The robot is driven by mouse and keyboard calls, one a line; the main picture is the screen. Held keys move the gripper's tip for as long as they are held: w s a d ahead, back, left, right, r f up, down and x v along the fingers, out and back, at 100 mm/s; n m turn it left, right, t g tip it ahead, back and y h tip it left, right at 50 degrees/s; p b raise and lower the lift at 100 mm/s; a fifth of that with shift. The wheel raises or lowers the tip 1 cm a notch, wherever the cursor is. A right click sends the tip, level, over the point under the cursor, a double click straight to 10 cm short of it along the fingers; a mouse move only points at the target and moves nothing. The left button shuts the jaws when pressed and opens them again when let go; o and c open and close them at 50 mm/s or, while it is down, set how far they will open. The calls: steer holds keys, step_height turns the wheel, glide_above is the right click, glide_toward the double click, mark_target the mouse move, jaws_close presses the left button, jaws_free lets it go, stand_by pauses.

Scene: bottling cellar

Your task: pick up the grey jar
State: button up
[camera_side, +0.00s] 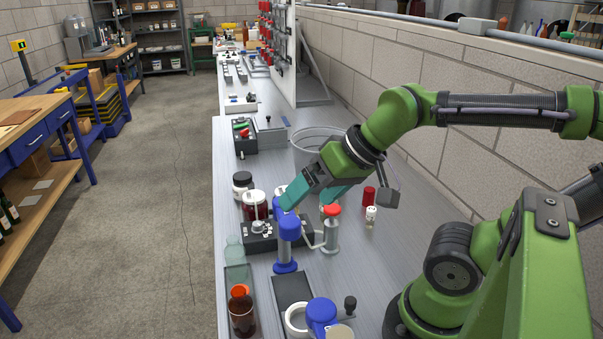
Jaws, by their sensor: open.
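My gripper (307,203) has teal fingers, spread apart, and points down to the left over the bench. Nothing shows held between them. No jar is plainly grey. A jar with a black lid and a pale body (242,184) stands left of the gripper, apart from it. A dark red jar with a pale lid (255,206) stands just in front of that one, closer to the fingers. Some things behind and below the fingers are partly hidden, so I cannot tell whether a grey jar is there.
A blue-topped post (288,242) and a red-knobbed grey post (331,236) stand close below the fingers. An amber bottle (242,312) and a clear bottle (234,250) are along the left edge. A grey bucket (308,138) is behind the gripper. The bench's right side is clearer.

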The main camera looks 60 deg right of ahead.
steer(key=shift+d, duration=0.1)
steer(key=n, duration=0.6)
glide_toward(243, 176)
steer(key=shift+g+h, duration=0.4)
steer(key=x, duration=0.7)
steer(key=shift+w+a+r+x, duration=0.1)
steer(key=shift+x, duration=0.8)
steer(key=shift+w+a+r+x, duration=0.1)
steer(key=shift+w+x, duration=0.05)
steer(key=shift+x, duration=0.7)
steer(key=shift+w+a+r+x, duration=0.1)
steer(key=shift+x, duration=0.8)
steer(key=shift+c, duration=0.4)
